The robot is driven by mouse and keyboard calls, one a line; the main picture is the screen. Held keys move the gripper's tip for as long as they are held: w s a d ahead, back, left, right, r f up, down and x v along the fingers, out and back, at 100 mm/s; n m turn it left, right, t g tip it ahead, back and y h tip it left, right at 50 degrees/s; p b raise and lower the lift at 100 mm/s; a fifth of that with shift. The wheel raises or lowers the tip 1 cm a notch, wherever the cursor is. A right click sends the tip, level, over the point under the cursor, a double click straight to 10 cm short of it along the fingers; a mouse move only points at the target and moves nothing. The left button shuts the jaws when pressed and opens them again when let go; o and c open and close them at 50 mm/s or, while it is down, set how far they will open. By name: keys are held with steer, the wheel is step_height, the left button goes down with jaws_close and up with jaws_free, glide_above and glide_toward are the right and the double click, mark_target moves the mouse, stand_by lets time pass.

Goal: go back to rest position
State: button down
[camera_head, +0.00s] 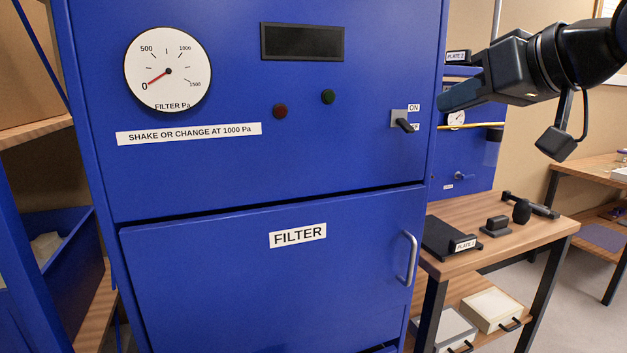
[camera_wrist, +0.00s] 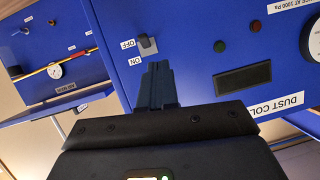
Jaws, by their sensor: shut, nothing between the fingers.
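My gripper (camera_head: 446,98) is at the upper right of the head view, in front of the right edge of the blue dust collector cabinet (camera_head: 215,160). Its fingers are together and empty. In the wrist view the shut fingers (camera_wrist: 157,70) point at the cabinet face, just below the switch (camera_wrist: 148,45) in the picture. The black switch lever (camera_head: 404,125) tilts down toward the partly hidden lower label, away from ON. A gap shows between the gripper and the switch in the head view.
The filter gauge (camera_head: 168,70) reads about 0. The red lamp (camera_head: 280,111) and green lamp (camera_head: 328,96) look dark. The filter door (camera_head: 270,275) is shut, its handle (camera_head: 410,258) at right. A wooden table (camera_head: 545,226) with black tools stands to the right.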

steer(key=s+a+f+m+t+y, duration=0.1)
steer(key=a+f+m+t, duration=0.1)
steer(key=f, duration=0.5)
steer(key=s+a+f+m+t+y, duration=0.1)
steer(key=s+a+f+m+t, duration=0.15)
steer(key=f, duration=0.45)
steer(key=s+f+m+h, duration=0.5)
steer(key=s+f, duration=0.7)
steer(key=f, duration=0.5)
steer(key=s+d+f+n+h, duration=0.1)
steer(key=s+f, duration=0.2)
steer(key=s, duration=0.4)
steer(key=s+d+f+h, duration=0.1)
steer(key=s+f+h, duration=0.1)
steer(key=s+f, duration=0.35)
steer(key=s+d+r+n+g, duration=0.1)
steer(key=s+n, duration=0.1)
steer(key=s, duration=0.7)
steer(key=s+d+r+n+g, duration=0.1)
steer(key=s+d+n, duration=0.1)
steer(key=s, duration=0.7)
steer(key=shift+s+r+n, duration=0.35)
steer(key=shift+s+n, duration=0.05)
steer(key=shift+n, duration=0.15)
steer(key=shift+a, duration=0.1)
